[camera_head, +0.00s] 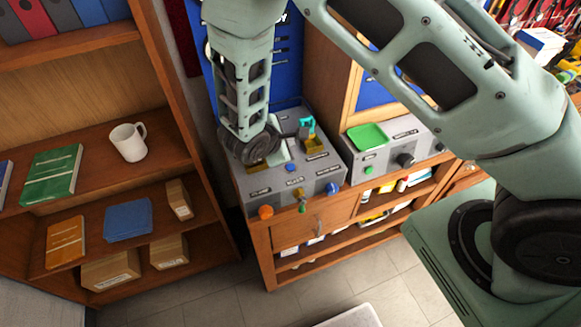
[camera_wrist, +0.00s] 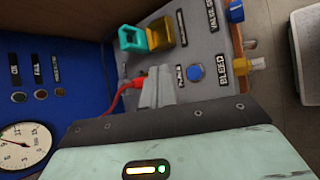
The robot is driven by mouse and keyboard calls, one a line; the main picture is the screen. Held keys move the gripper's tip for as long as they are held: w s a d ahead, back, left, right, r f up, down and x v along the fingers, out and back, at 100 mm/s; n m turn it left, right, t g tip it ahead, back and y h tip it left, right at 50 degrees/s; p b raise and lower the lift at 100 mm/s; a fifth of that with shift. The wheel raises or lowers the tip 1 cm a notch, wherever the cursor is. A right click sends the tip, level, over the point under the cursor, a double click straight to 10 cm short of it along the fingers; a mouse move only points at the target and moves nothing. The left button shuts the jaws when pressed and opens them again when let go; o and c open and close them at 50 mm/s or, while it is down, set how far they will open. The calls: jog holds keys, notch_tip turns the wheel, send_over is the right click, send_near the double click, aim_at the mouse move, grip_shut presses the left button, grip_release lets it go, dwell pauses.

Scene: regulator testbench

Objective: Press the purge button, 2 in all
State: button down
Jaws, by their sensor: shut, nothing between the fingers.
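A round blue button (camera_wrist: 195,72) sits on the grey panel in the wrist view, between small labels; the one beside it appears to read PURGE. It also shows on top of the grey test box in the head view (camera_head: 291,167). My gripper (camera_wrist: 160,72) is shut and empty, with its grey fingers pointing at the panel. The fingertips appear left of the button in the wrist view, with a gap between them in the picture. Their height above the panel is hard to tell. In the head view my wrist hides most of the gripper.
The grey box (camera_head: 262,181) carries an orange knob (camera_head: 265,211), a brass valve (camera_head: 301,199), a blue knob (camera_head: 332,187) and a teal-and-yellow fitting (camera_head: 307,128). A red cable (camera_wrist: 125,92) runs beside my fingers. A second box with a green tray (camera_head: 368,135) stands to the right.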

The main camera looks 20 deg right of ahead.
aim_at(288, 169)
notch_tip(288, 169, down, 6)
jog(key=b, duration=0.4)
jog(key=shift+f, duration=0.15)
jog(key=shift+f+b, duration=0.3)
jog(key=shift+f, duration=0.05)
dwell(1.5)
jog(key=shift+f+b, duration=0.35)
jog(key=shift+b, duration=0.35)
jog(key=shift+f+b, duration=0.45)
jog(key=shift+b, duration=0.15)
dwell(0.4)
jog(key=shift+r, duration=0.1)
dwell(0.3)
jog(key=shift+r+p, duration=0.35)
jog(key=shift+r, duration=0.45)
jog(key=shift+r+p, duration=1.25)
jog(key=shift+r, duration=1.25)
